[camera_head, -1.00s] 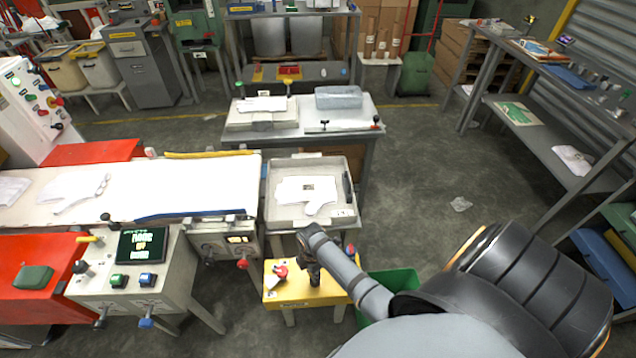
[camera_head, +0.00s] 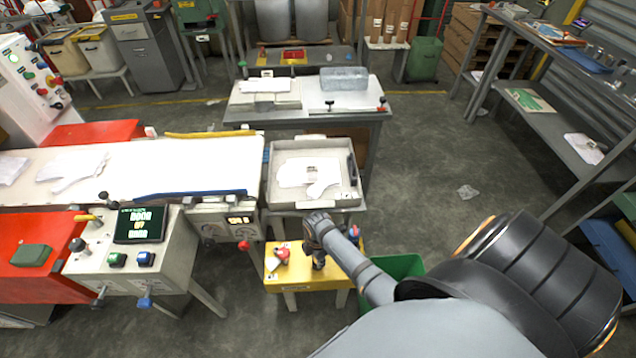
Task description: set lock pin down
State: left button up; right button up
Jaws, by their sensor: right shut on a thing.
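My right gripper (camera_head: 318,264) points down over the middle of a small yellow stand (camera_head: 287,281), its arm coming in from the lower right. It is shut on the lock pin, which is too small and too covered by the gripper to make out. I cannot tell whether the pin touches the stand's top. A red-and-white piece (camera_head: 282,253) sits on the stand to the left of the gripper. A small blue-and-red piece (camera_head: 354,232) shows at the stand's right, behind my arm. My left gripper is not in view.
A grey tray (camera_head: 357,204) holding a white glove stands behind the yellow stand. A control box (camera_head: 175,260) and white conveyor (camera_head: 200,155) are at the left. A green bin (camera_head: 405,265) is close to the right of the stand. Open floor lies farther right.

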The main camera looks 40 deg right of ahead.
jog(key=o, duration=0.7)
jog(key=shift+s+a+f, duration=0.15)
jog(key=shift+s+f, duration=0.15)
jog(key=shift+f, duration=0.2)
jog(key=shift+o, duration=1.1)
jog(key=shift+w+f, duration=0.2)
jog(key=shift+w, duration=0.1)
jog(key=shift+s, duration=0.1)
jog(key=shift+r, duration=0.25)
jog(key=shift+r, duration=0.4)
notch_tip(320, 180, up, 12)
jog(key=shift+r+p, duration=0.2)
jog(key=shift+p, duration=0.55)
